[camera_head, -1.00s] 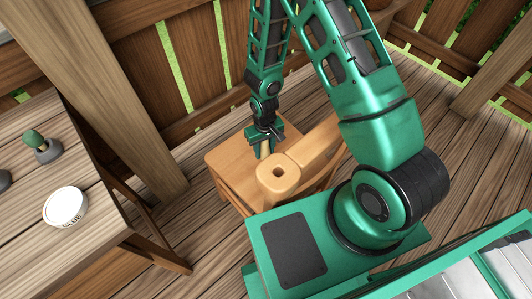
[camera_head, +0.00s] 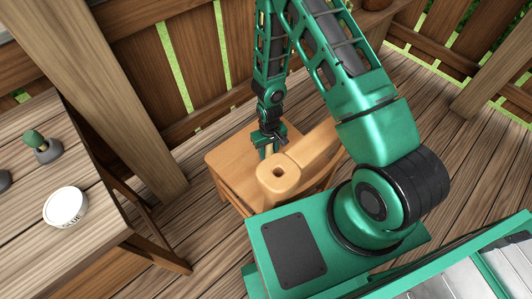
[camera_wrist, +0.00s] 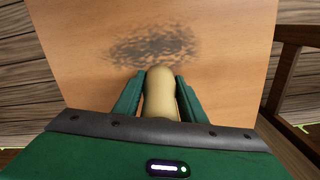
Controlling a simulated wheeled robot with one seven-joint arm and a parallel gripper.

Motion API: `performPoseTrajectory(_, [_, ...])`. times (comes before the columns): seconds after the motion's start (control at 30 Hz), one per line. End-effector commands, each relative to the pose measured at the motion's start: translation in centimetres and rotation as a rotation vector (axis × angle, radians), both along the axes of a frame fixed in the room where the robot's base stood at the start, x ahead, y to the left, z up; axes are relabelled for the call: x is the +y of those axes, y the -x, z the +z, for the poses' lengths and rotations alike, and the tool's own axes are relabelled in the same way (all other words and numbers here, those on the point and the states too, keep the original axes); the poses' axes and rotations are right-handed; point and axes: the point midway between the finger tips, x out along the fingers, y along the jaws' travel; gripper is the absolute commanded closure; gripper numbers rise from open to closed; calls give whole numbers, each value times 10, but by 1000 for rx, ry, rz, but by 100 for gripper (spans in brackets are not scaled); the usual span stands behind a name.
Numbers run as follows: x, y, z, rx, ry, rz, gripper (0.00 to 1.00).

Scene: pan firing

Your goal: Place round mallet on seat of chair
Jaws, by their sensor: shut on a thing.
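My gripper (camera_wrist: 160,88) is shut on the round mallet (camera_wrist: 161,97). In the wrist view only a pale, rounded wooden part of it shows between the green fingers; the rest is hidden behind the gripper body. The chair's flat orange-brown wooden seat (camera_wrist: 85,55) fills most of the wrist view below the gripper. In the head view my gripper (camera_head: 268,149) is over the chair seat (camera_head: 228,157), behind the chair's thick back rail (camera_head: 279,180). I cannot tell whether the mallet touches the seat.
A wooden table (camera_head: 95,215) at the left holds a white glue tin (camera_head: 66,206) and a green-topped item with a grey base (camera_head: 42,148). A wooden post (camera_head: 115,75) and fence stand behind. A dark speckled patch (camera_wrist: 155,42) marks the seat ahead of the gripper.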

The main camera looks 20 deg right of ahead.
Motion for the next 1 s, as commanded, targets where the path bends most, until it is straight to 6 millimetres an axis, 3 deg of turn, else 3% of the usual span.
performPoseTrajectory(0.07, [0, 0, -2, 0, 0, 0, 100])
performPoseTrajectory(0.1, [0, 0, -2, 0, 0, 0, 56])
performPoseTrajectory(0.17, [0, 0, -2, 0, 0, 0, 44])
performPoseTrajectory(0.57, [0, 0, 4, 0, 0, -1, 44])
performPoseTrajectory(1.0, [0, -1, 72, -4, -1, -1, 44])
